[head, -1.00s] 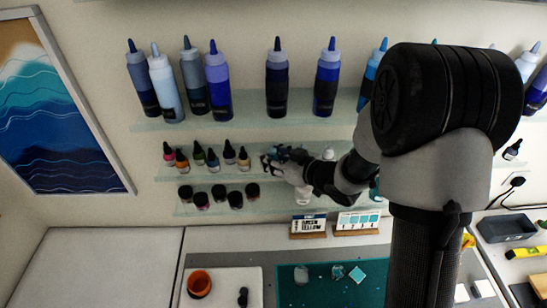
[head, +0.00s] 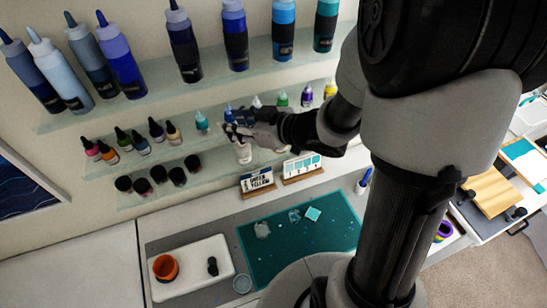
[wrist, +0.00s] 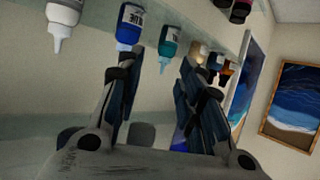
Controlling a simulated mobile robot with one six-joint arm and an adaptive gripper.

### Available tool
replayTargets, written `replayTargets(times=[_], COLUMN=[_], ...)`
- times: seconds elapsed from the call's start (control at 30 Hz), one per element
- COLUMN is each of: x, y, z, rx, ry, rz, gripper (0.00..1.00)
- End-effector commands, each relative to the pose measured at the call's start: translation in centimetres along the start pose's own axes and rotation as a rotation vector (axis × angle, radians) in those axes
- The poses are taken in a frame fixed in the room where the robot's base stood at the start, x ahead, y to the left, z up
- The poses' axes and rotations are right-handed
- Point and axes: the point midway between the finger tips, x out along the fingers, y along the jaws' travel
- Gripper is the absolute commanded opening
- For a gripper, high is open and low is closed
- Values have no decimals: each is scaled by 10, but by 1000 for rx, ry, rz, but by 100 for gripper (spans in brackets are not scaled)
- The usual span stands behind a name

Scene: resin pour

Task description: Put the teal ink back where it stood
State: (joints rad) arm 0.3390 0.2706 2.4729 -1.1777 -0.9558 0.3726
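The teal ink (head: 202,121) is a small bottle with a pale nozzle, standing upright on the middle glass shelf. It is between the dark dropper bottles and the blue ink (head: 228,114). My gripper (head: 232,133) is just to its right and in front of the shelf in the head view. In the wrist view, which is upside down, the teal ink (wrist: 170,45) shows beyond and between the spread fingers of my gripper (wrist: 155,78). The fingers are open and I see nothing held. The blue ink (wrist: 129,28) is close to the left finger there.
Dark dropper bottles (head: 139,142) stand left along the shelf; white, green, violet and yellow ones stand right. Large bottles (head: 120,65) fill the shelf above, dark jars (head: 158,174) the one below. Two card stands (head: 257,181) and a green mat (head: 300,240) are on the worktop.

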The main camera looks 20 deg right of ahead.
Motion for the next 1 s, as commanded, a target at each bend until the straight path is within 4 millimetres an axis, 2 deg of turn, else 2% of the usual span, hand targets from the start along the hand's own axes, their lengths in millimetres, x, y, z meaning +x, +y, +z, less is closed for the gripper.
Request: replayTargets(times=[0.07, 0.17, 0.27, 0.37, 0.47, 0.57, 0.6, 0.7, 0.83, 0.9, 1.0], x=[-6, -26, -60, -102, -142, -177, -188, -209, -226, -230, -233], y=[14, 41, 61, 63, 46, 12, -5, -49, -94, -108, -116], z=[-8, -19, -29, -30, -25, -14, -9, 3, 12, 15, 17], rx=[-33, -61, -47, 17, 118, 237, 285, 381, 457, 479, 491], ry=[-37, -122, -223, -325, -421, -514, -548, -622, -686, -706, -720], rz=[82, 249, 426, 562, 641, 653, 641, 582, 498, 467, 447], gripper=[35, 35, 35, 35, 35, 35, 35, 35, 35, 35, 35])
